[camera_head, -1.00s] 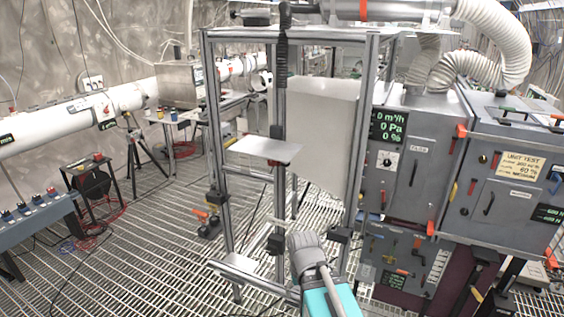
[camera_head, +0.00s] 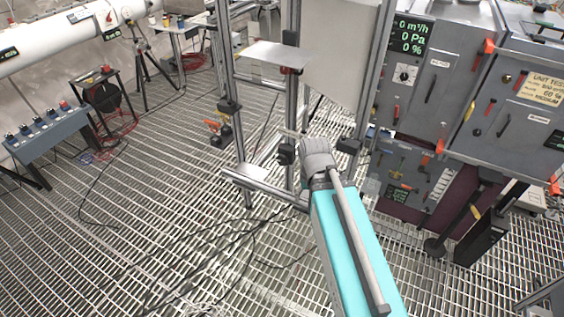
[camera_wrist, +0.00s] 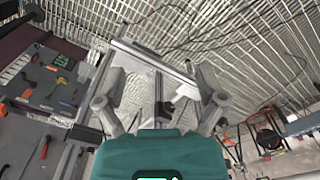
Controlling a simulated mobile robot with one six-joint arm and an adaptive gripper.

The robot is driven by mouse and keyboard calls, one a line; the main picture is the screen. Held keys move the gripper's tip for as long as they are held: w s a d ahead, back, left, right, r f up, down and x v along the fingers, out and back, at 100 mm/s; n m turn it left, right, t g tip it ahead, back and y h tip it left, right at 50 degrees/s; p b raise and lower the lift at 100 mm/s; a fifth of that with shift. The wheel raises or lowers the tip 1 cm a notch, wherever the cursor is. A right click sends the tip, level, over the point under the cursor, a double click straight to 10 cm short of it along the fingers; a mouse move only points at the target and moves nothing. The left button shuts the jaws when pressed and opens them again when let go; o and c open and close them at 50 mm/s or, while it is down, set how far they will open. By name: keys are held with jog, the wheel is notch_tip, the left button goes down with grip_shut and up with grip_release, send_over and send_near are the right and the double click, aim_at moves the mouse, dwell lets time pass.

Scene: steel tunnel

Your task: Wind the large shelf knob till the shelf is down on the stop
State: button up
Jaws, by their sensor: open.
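The shelf (camera_head: 268,53) is a flat light-grey plate on a metal upright, with a small red part (camera_head: 289,70) under its right end. It stands well above a black block (camera_head: 286,154) low on the same upright. I cannot tell whether this block is the stop, and I cannot pick out the large knob surely. My gripper (camera_wrist: 160,75) is open in the wrist view, its two grey fingers wide apart, with nothing seen held between them. The metal frame's foot lies beyond the fingers. In the head view my wrist hides most of the gripper, near the frame's lower part.
The metal frame (camera_head: 228,90) stands on a grated floor (camera_head: 150,220). A grey cabinet (camera_head: 445,70) with readouts and handles is close on the right. A blue-grey bench (camera_head: 50,132) with knobs is at the left. Dark cables cross the open floor in front.

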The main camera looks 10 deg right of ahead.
jog(key=shift+o, duration=0.8)
jog(key=w+d+f+m+t+h+b, duration=0.3)
jog(key=w+f+m+t+h+b, duration=0.35)
jog(key=w+f+b, duration=1.45)
jog(key=w+a+f+m+t+h+b, duration=0.4)
jog(key=w+a+b, duration=0.8)
jog(key=b, duration=1.3)
notch_tip(320, 180, down, 3)
jog(key=m+t, duration=0.2)
jog(key=t, duration=0.2)
jog(key=shift+a+r, duration=0.2)
jog(key=shift+a, duration=0.2)
jog(key=shift+w+d, duration=0.1)
